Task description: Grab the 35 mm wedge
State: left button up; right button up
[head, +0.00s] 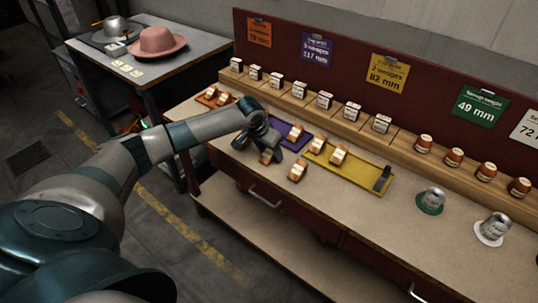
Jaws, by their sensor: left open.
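Several small wooden wedges with pale labels are in the head view, but their printing is too small to read, so I cannot tell which is the 35 mm one. My left gripper (261,150) is open, low over the front left of the bench, with one wedge (266,158) at its fingers, partly hidden by them. I cannot tell whether they touch. Another wedge (298,172) lies loose on the bench to the right. Other wedges sit on the orange tray (215,104), the purple tray (283,127) and the yellow tray (362,178). My right gripper is not in view.
A row of labelled blocks (325,99) stands on the wooden ledge behind the trays, with rounder brown pieces (455,157) further right. Metal pieces stand on a green disc (429,209) and a white disc (487,238). The bench front right is clear. A side table holds a pink hat (158,42).

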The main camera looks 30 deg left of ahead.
aim_at(270, 150)
pick_arm(q)
jog(key=shift+c, duration=0.3)
jog(key=c, duration=1.1)
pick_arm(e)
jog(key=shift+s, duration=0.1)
pick_arm(q)
jog(key=shift+r, duration=0.15)
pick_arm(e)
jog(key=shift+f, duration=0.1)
